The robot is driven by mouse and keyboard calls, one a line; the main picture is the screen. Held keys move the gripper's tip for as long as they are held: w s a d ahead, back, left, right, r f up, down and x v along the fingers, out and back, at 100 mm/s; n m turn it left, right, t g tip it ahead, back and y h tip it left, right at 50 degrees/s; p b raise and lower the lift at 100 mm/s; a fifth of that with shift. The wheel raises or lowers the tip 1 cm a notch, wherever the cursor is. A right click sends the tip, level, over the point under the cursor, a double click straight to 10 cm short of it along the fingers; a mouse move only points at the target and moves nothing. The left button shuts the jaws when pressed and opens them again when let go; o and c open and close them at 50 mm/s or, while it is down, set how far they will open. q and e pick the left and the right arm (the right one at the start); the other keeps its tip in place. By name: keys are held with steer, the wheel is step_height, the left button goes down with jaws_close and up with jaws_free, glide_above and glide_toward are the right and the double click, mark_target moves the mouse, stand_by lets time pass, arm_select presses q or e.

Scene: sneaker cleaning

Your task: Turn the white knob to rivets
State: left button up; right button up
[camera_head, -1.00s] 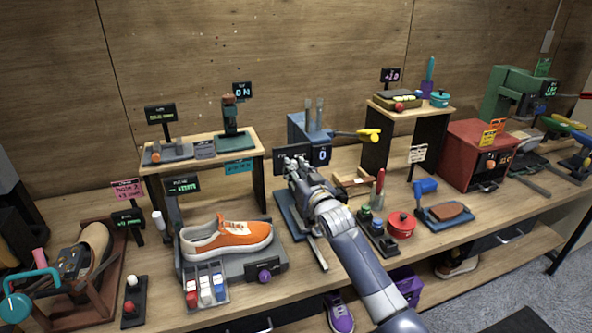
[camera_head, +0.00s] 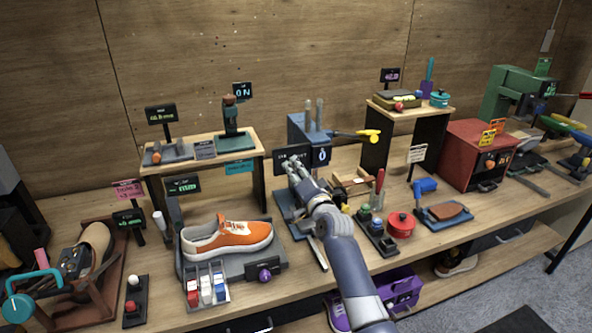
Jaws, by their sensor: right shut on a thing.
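My right gripper (camera_head: 296,168) reaches up from the bottom of the head view to the blue-grey machine (camera_head: 302,128) at the middle of the bench. Its fingers are shut at the machine's front, just below the dark display (camera_head: 291,154). The small white knob seems to be between the fingertips, but the fingers hide nearly all of it. The display's lettering is partly covered and too small to read. A second small dark display (camera_head: 321,156) on the machine shows a light blue symbol. My left gripper is not in view.
An orange sneaker (camera_head: 232,239) stands on a grey stand to the left, with a purple knob (camera_head: 264,275) in front. A red round pot (camera_head: 401,224) and a dark tool holder stand close right of my forearm. A yellow-tipped lever (camera_head: 369,136) sticks out above.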

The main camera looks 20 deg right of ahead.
steer(key=m, duration=0.4)
steer(key=shift+m+p, duration=0.35)
steer(key=shift+m, duration=0.05)
steer(key=m, duration=0.4)
steer(key=shift+a+f+h+p, duration=0.1)
steer(key=shift+h+p, duration=0.2)
steer(key=shift+p, duration=0.1)
steer(key=shift+m, duration=0.4)
steer(key=o, duration=1.1)
